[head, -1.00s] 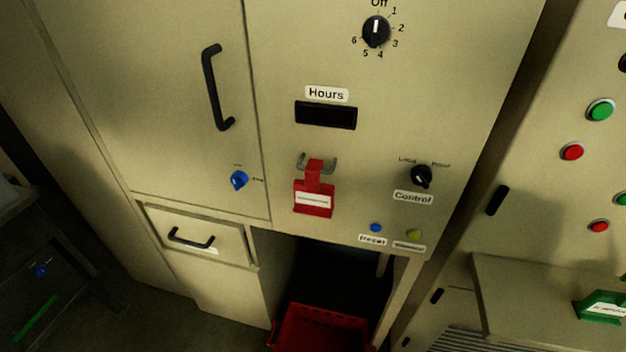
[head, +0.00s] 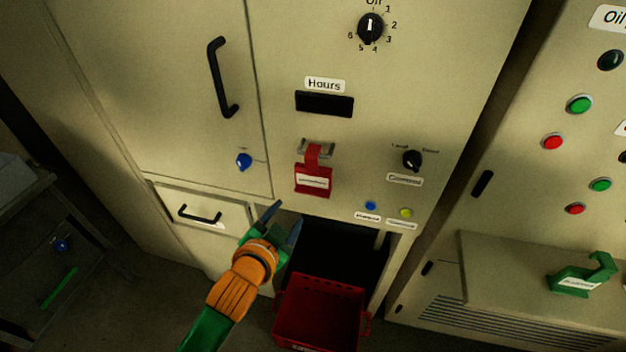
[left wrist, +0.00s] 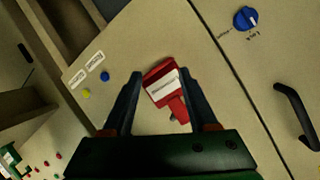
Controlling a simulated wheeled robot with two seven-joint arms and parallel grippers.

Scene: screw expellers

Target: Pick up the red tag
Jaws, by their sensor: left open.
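The red tag (head: 313,177) has a white label and hangs by its hooked top from a small metal bracket (head: 316,148) on the beige cabinet front, below the Hours display. My left gripper (head: 284,212) is open and empty, below and to the left of the tag in the head view. In the left wrist view the tag (left wrist: 163,84) shows between the two dark fingers (left wrist: 158,78), apparently beyond them; I cannot tell the exact gap. My right gripper is not in view.
A red crate (head: 318,312) stands in the dark opening below the tag. A black Control knob (head: 412,160) and blue and yellow buttons sit to the right. A blue knob (head: 244,161) and a drawer handle (head: 199,214) are to the left. A green tag (head: 583,277) sits far right.

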